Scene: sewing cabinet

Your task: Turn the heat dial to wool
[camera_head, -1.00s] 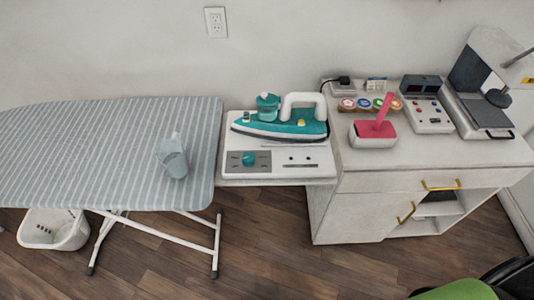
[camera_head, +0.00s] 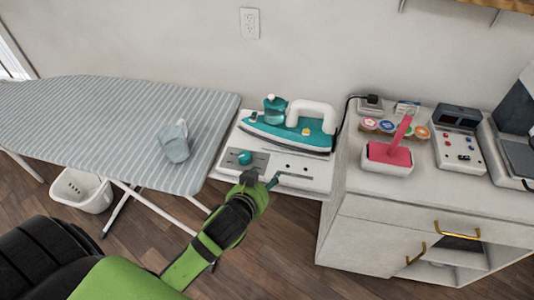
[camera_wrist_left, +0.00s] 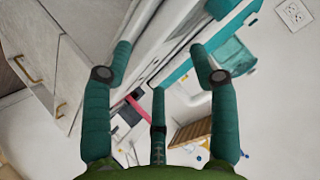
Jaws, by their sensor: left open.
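The heat dial (camera_head: 245,158) is a round teal knob on a dark panel of the white iron station (camera_head: 315,178). The teal and white iron (camera_head: 285,131) rests behind it. My left gripper (camera_head: 262,179) hovers by the station's front edge, just below and right of the dial in the head view, apparently apart from it. In the left wrist view its teal fingers (camera_wrist_left: 160,55) are spread with nothing between them. The iron's teal body (camera_wrist_left: 237,57) shows there at the right. The dial's markings are too small to read. My right gripper is out of view.
A striped ironing board (camera_head: 110,125) with a translucent cup (camera_head: 174,142) stands left of the station. A white cabinet (camera_head: 400,210) at the right carries a pink-topped box (camera_head: 388,155) and a control box (camera_head: 460,140). A white basket (camera_head: 82,190) sits on the floor.

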